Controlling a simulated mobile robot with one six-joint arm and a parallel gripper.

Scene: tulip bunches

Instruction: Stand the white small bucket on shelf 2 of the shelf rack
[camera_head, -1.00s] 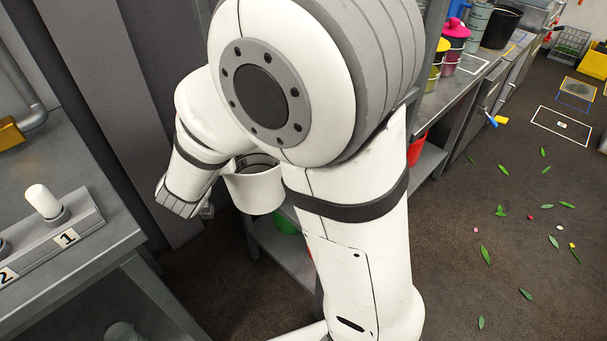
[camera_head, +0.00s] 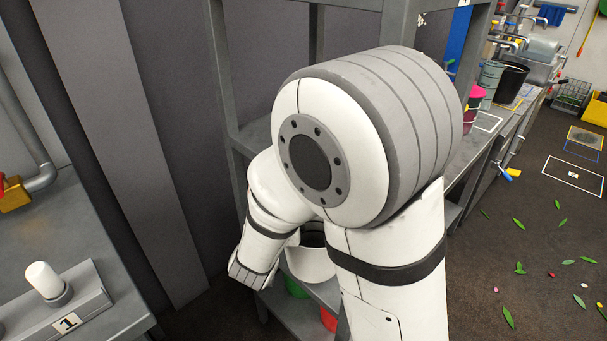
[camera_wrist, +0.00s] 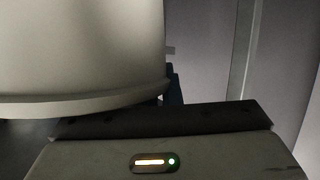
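The white small bucket (camera_head: 310,264) hangs upright off the floor beside my arm, in front of the shelf rack (camera_head: 219,95). My arm hides part of it. In the wrist view the bucket (camera_wrist: 80,50) fills the upper left, with its rim close above the gripper body. My gripper (camera_wrist: 172,88) appears shut on the bucket. Its fingers are mostly hidden behind the rim, and the head view hides them too. The rack is grey, with a shelf (camera_head: 252,136) at mid height and a lower one under the bucket. No shelf numbers are readable.
A green bucket (camera_head: 296,288) and a red bucket (camera_head: 328,318) stand low in the rack, below the white one. A grey table (camera_head: 40,235) with a numbered block (camera_head: 75,315) is at the left. A counter with containers is at the right.

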